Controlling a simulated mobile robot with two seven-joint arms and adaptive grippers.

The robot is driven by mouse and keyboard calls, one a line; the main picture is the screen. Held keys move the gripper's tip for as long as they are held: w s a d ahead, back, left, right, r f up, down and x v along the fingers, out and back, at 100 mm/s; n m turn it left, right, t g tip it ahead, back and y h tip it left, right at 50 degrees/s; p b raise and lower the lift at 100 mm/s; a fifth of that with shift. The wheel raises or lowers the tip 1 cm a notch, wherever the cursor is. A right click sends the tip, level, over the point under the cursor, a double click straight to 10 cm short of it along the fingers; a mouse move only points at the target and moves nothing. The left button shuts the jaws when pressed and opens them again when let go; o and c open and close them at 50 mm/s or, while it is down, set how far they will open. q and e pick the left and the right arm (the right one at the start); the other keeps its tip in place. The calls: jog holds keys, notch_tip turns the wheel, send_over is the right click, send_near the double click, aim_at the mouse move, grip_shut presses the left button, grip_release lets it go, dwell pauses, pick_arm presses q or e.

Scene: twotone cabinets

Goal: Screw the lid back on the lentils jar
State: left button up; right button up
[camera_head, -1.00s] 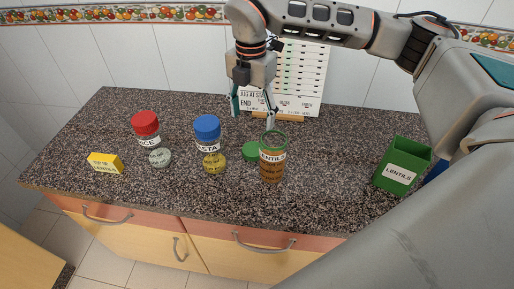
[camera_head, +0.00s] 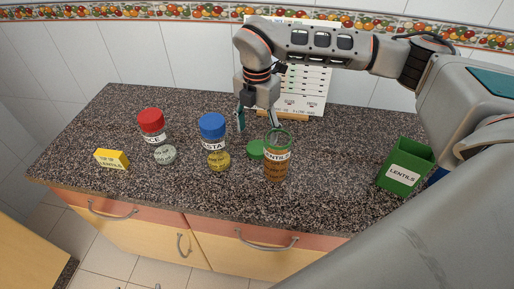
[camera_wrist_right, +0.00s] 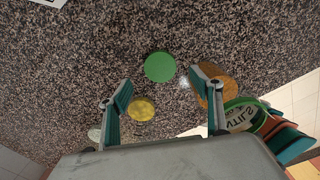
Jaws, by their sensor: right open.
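The open lentils jar (camera_head: 276,168), clear with brown contents and a green rim, stands upright on the counter. Its green lid (camera_head: 256,150) lies flat on the counter just left of and behind the jar. My right gripper (camera_head: 259,124) is open and empty, pointing down above the lid and apart from it. In the right wrist view the lid (camera_wrist_right: 160,67) shows beyond and between the spread fingers (camera_wrist_right: 163,102). The jar (camera_wrist_right: 243,116) is at the right there, partly hidden by the right finger. My left gripper is not in view.
A blue-lidded pasta jar (camera_head: 214,145) and a red-lidded rice jar (camera_head: 153,123) stand to the left, with a yellow block (camera_head: 112,159) further left. A green lentils box (camera_head: 405,170) is at the right. A white board (camera_head: 302,85) stands behind. The counter between jar and box is clear.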

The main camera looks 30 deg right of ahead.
aim_at(257, 147)
notch_tip(257, 147, down, 6)
jog(key=shift+p, duration=0.3)
dwell(0.3)
jog(key=c, duration=0.7)
